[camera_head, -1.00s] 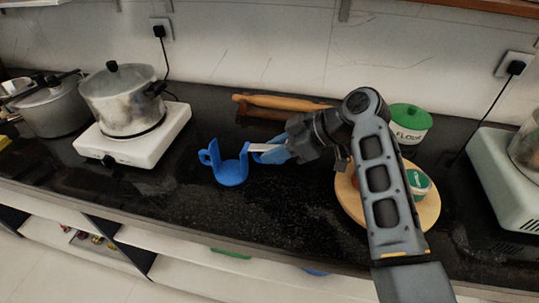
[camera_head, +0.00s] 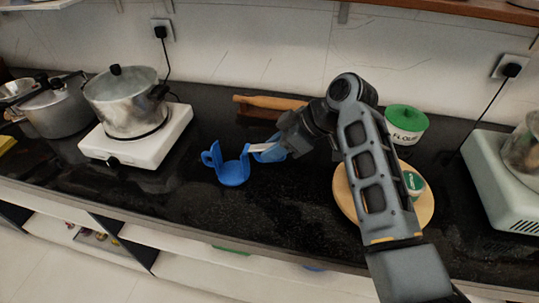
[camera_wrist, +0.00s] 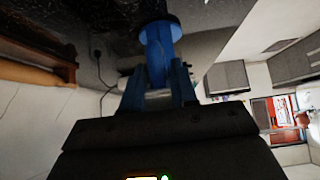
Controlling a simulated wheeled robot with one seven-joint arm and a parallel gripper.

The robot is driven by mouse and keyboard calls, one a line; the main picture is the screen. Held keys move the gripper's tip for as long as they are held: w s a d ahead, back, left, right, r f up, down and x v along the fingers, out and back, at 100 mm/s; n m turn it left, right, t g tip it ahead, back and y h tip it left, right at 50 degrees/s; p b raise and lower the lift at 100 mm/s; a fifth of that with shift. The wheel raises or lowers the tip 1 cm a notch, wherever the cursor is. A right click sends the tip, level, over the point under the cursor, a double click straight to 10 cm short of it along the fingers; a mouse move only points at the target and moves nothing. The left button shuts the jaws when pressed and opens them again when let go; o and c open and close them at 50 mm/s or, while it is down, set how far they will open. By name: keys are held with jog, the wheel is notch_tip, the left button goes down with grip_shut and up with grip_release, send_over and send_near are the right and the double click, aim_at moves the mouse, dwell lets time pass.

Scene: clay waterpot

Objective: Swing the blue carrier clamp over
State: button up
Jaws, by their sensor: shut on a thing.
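The blue carrier (camera_head: 232,173) stands on the black counter, with an open-sided round body and a small loop handle on its left. Its blue clamp (camera_head: 271,155) is at its right side, swung out, with a pale strip along its top edge. My gripper (camera_head: 279,146) reaches in from the right and is shut on the clamp; the fingers partly hide it. In the wrist view a blue piece (camera_wrist: 160,50) lies between and beyond my fingers (camera_wrist: 158,92). The exact contact is hard to see.
A pot (camera_head: 126,103) stands on a white hot plate (camera_head: 140,146) at left. A rolling pin (camera_head: 270,102) lies behind. Counter in front of the carrier is clear.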

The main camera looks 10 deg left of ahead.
jog(key=shift+a+r+h+p, duration=0.15)
jog(key=shift+r+h+p, duration=0.25)
jog(key=shift+r+p, duration=0.05)
jog(key=shift+f, duration=0.1)
jog(key=shift+a+r+h+p, duration=0.15)
jog(key=shift+r+h+p, duration=0.4)
jog(key=shift+p, duration=0.3)
jog(key=shift+h, duration=0.35)
jog(key=shift+a+p, duration=0.1)
jog(key=shift+p, duration=0.2)
